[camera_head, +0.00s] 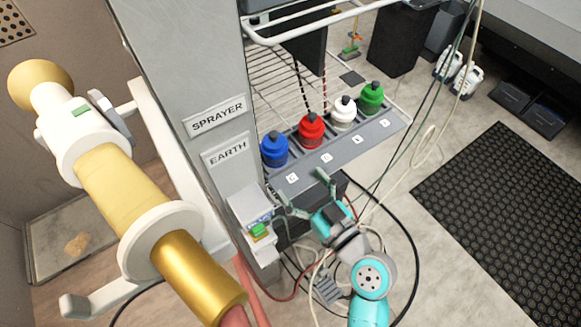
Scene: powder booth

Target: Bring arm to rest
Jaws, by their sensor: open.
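My gripper (305,194) is open, with its two fingers spread apart and nothing seen between them. It is at the end of my turquoise and grey arm, low in the middle of the view. It is in front of the grey shelf (284,191) that holds a row of coloured bottles.
Blue (274,150), red (311,131), white (343,113) and green (371,98) bottles stand on the shelf. A large gold and white sprayer (130,190) fills the left. Cables and hoses loop around my arm. A black mat (510,200) lies on the floor at right.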

